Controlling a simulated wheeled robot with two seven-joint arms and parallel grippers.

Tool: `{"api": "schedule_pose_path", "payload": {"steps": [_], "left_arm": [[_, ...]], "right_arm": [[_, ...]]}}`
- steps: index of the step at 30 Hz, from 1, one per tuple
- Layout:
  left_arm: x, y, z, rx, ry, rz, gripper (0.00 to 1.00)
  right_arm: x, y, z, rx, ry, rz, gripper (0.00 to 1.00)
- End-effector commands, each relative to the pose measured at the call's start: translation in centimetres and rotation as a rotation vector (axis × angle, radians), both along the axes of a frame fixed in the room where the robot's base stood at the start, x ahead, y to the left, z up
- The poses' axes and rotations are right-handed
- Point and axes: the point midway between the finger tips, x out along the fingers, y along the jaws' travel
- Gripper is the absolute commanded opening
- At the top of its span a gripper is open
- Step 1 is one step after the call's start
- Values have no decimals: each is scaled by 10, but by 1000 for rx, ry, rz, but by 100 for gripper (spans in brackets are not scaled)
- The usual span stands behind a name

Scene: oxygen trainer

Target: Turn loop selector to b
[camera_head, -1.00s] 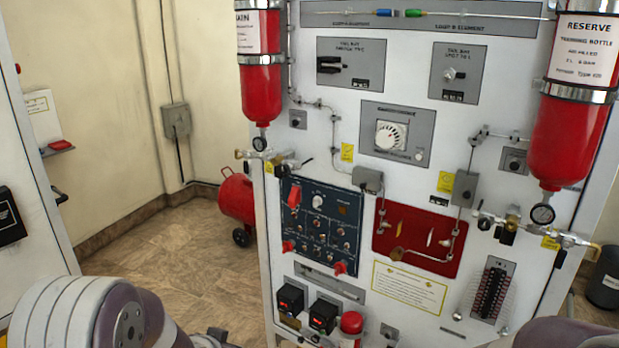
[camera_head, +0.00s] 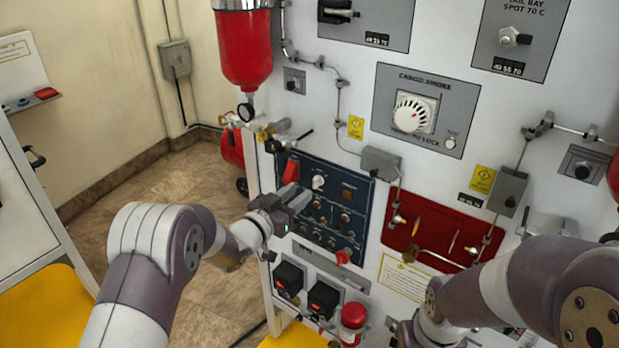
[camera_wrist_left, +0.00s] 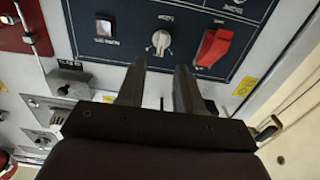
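A white rotary knob (camera_head: 318,182) sits on the dark blue panel (camera_head: 357,200), beside a red guarded switch (camera_head: 291,171). I take this knob for the loop selector; its lettering is too small to read. In the left wrist view the knob (camera_wrist_left: 160,40) lies just beyond my fingertips, roughly in line with the gap between them. My left gripper (camera_head: 298,198) is in front of the panel's left part. In the left wrist view its fingers (camera_wrist_left: 161,68) are apart with nothing between them. My right arm reaches in from the right; its gripper end is low and unclear.
A large white dial (camera_head: 413,113) is above the panel. A red recess (camera_head: 432,238) is to its right. Two black boxes (camera_head: 306,295) and a red cap (camera_head: 353,315) are below. A red bottle (camera_head: 246,50) with a gauge and valve hangs above left.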

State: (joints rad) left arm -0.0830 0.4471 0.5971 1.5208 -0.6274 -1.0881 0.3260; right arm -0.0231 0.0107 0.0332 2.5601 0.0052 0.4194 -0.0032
Motion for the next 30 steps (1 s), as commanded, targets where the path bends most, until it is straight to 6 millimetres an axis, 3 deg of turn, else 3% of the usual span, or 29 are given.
{"api": "schedule_pose_path", "payload": {"steps": [3, 7, 19, 23, 30], "left_arm": [[22, -17, 2, 1, 2, -1, 36], [37, -28, 1, 2, 1, 0, 36], [45, -33, 0, 1, 2, 2, 36], [45, -33, 0, 1, 2, 2, 0], [45, -33, -1, 5, -2, 2, 0]], "right_arm": [[0, 0, 12, 0, 0, 0, 43], [0, 0, 16, 0, 0, 0, 43], [0, 0, 17, 0, 0, 0, 43], [0, 0, 17, 0, 0, 0, 43], [0, 0, 15, 0, 0, 0, 43]]}}
